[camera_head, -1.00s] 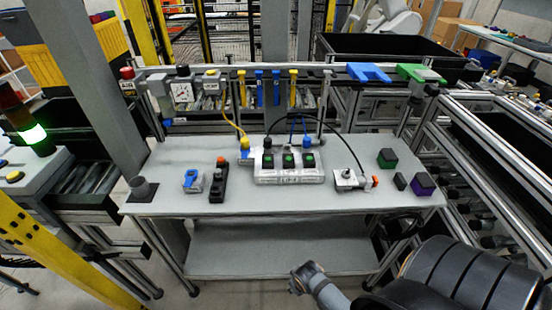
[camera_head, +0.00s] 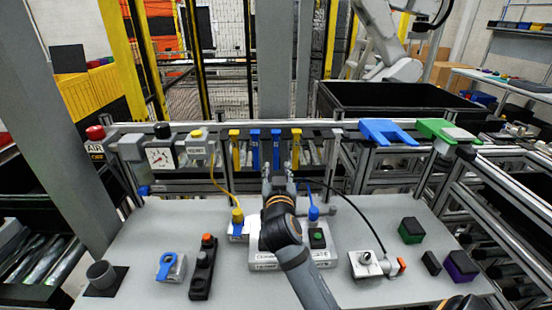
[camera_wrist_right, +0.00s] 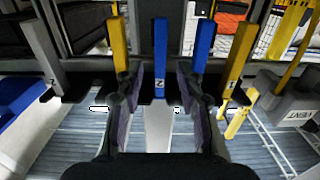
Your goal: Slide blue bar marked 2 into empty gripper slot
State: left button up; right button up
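Two blue bars hang side by side on the rail between two yellow bars. The blue bar marked 2 seems to be the right one in the head view (camera_head: 276,148). In the right wrist view this blue bar (camera_wrist_right: 160,60) stands between the fingers. My right gripper (camera_head: 281,178) is at the rail, its tips near the bars' lower ends. In the wrist view its fingers (camera_wrist_right: 160,105) are apart, with a gap on each side of the bar. I cannot make out the empty slot for certain. My left gripper is out of view.
The other blue bar (camera_head: 255,150) and the yellow bars (camera_head: 235,152) and (camera_head: 296,148) hang close by. Small blocks (camera_head: 411,231) lie at the table's right.

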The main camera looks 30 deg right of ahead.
aim_at(276, 154)
jog(key=shift+w+d+r, duration=0.3)
jog(key=shift+w+d, duration=0.15)
jog(key=shift+w, duration=0.2)
jog(key=shift+w+d+r, duration=0.3)
jog(key=shift+w+d, duration=0.1)
jog(key=shift+w, duration=0.2)
jog(key=shift+x, duration=0.95)
jog(key=shift+w+r, duration=0.15)
jog(key=shift+w, duration=0.15)
jog(key=shift+w+d, duration=0.2)
jog(key=shift+w, duration=0.05)
jog(key=shift+w+d, duration=0.3)
jog(key=shift+w, duration=0.1)
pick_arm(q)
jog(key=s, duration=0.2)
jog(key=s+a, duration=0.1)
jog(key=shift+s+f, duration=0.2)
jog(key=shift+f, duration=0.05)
pick_arm(e)
jog(key=shift+a, duration=0.1)
